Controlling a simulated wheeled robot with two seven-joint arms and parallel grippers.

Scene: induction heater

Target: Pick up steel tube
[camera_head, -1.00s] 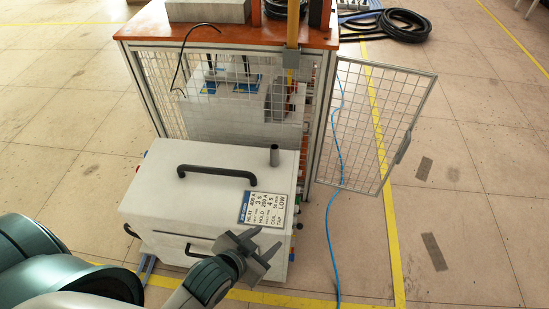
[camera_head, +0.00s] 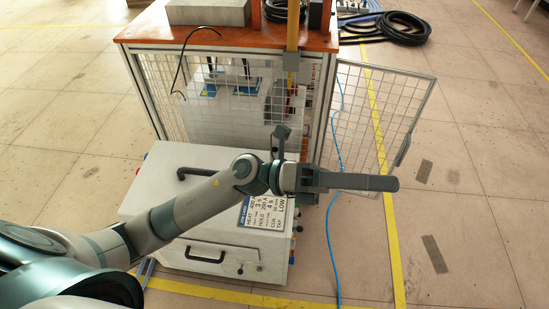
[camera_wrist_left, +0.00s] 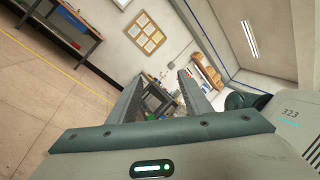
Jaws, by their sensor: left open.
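The steel tube is a short grey upright cylinder that stood on top of the white heater box (camera_head: 150,190) in the earlier head view. In the head view now, my left wrist and gripper cover its place, and I cannot make it out. My left gripper (camera_head: 385,183) is above the box's right side, with its fingers pointing right, past the box edge. In the left wrist view, the two fingers (camera_wrist_left: 161,80) are apart with nothing between them. That view looks across the room, and no tube shows there. My right gripper is not in view.
The heater box has a black handle (camera_head: 190,172) on top and a label plate (camera_head: 262,214). Behind it stands a mesh-sided frame with an orange top (camera_head: 150,30). Its open mesh door (camera_head: 375,120) is at the right. A blue cable (camera_head: 329,235) runs along the floor.

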